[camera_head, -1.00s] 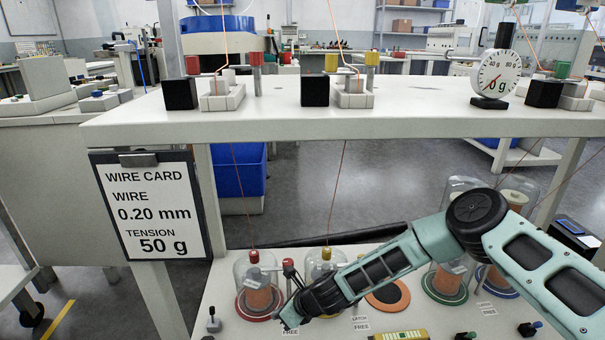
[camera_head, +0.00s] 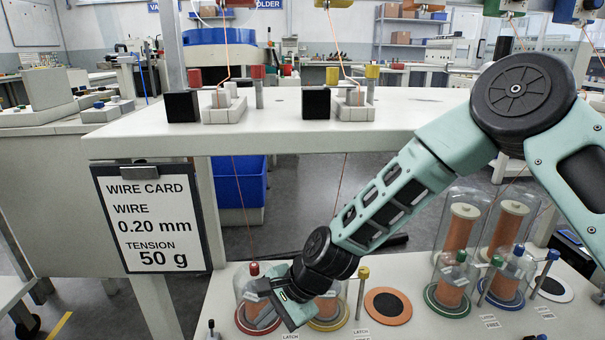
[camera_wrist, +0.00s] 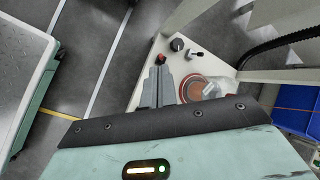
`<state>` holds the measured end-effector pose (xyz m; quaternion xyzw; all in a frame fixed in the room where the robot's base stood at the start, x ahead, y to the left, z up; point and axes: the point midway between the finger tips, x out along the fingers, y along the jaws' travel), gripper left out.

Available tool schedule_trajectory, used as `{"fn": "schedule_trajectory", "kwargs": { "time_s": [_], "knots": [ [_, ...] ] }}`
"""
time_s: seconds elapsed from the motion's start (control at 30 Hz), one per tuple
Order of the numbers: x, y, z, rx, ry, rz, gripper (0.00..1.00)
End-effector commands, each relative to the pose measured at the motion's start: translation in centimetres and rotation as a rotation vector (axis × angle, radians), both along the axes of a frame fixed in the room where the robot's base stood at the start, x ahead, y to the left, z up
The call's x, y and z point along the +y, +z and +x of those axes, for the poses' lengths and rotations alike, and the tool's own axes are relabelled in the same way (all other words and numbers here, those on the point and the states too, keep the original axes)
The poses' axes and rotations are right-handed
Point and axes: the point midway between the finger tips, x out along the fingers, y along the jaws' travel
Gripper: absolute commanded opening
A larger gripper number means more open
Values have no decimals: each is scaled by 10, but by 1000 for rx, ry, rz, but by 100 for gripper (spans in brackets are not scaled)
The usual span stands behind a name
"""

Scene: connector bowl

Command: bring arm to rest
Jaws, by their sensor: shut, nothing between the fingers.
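My gripper (camera_head: 268,300) is low over the front left of the lower white bench, in front of the red-based and yellow-based glass jars. In the wrist view its two grey fingers (camera_wrist: 157,78) are together with nothing between them. My arm reaches down from the right and hides parts of the jars and the bench. The red-based jar (camera_head: 245,282) is partly behind the gripper. The wrist view shows a jar with an orange-red base (camera_wrist: 200,88) right of the fingers; I cannot tell whether they touch anything.
An upper shelf (camera_head: 400,135) crosses above the bench, with black blocks (camera_head: 182,106) and wire clamps on it. A wire card (camera_head: 150,220) hangs at left. Jars with copper spools (camera_head: 458,245) stand at right. A blue bin (camera_head: 238,190) is behind.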

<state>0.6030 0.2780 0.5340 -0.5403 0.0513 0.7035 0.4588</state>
Motion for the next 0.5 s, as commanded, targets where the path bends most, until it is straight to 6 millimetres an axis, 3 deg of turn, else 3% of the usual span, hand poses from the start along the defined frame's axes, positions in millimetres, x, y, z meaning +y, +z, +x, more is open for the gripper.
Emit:
{"fn": "schedule_trajectory", "kwargs": {
  "time_s": [0.03,0.2,0.5],
  "knots": [
    [-6,18,-14,-55,101,-31,0],
    [-39,61,-60,-205,430,-139,0],
    [-120,123,-138,-396,943,-329,0]
  ]
}}
